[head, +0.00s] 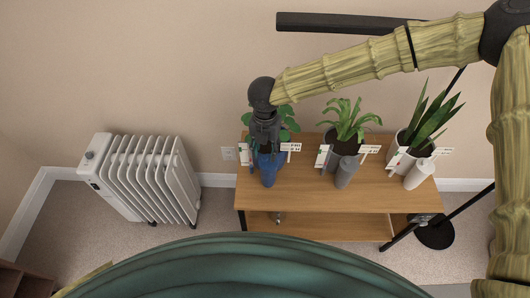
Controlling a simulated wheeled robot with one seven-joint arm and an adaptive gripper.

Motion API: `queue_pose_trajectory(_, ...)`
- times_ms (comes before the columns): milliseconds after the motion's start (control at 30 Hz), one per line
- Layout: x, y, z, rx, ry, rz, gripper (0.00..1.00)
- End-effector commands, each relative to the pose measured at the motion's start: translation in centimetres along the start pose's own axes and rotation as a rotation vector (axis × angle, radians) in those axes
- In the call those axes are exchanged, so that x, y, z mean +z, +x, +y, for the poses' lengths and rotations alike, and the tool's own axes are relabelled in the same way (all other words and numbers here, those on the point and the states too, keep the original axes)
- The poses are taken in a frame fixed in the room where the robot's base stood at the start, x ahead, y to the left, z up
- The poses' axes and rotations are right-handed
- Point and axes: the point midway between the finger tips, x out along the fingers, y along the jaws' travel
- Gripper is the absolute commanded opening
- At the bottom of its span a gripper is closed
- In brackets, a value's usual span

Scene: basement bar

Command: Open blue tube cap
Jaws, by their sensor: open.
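A blue tube (268,172) stands on the left part of the wooden table (312,195), in front of a leafy potted plant. My gripper (267,148) points down just above and behind the tube's top. It is open. The gripper covers the top of the tube, so I cannot see the cap or tell whether the fingers touch it.
A grey tube (346,172) and a white tube (418,175) stand to the right, each in front of a potted plant (348,122) and (430,122). A white radiator (145,178) stands on the floor at left.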

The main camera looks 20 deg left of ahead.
Motion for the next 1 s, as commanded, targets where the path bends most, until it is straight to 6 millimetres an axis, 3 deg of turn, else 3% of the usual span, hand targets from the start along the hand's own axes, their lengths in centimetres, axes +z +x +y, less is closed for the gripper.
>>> queue_pose_trajectory(300,-0.1,2.8,0.1,0.0,-0.003,0.0,0.41)
queue_pose_trajectory(633,-0.1,3.0,0.2,0.0,-0.004,0.0,0.41)
queue_pose_trajectory(867,0.0,3.0,0.2,0.0,-0.004,0.0,0.0)
queue_pose_trajectory(1000,0.0,3.0,0.2,0.0,-0.004,0.0,0.0)
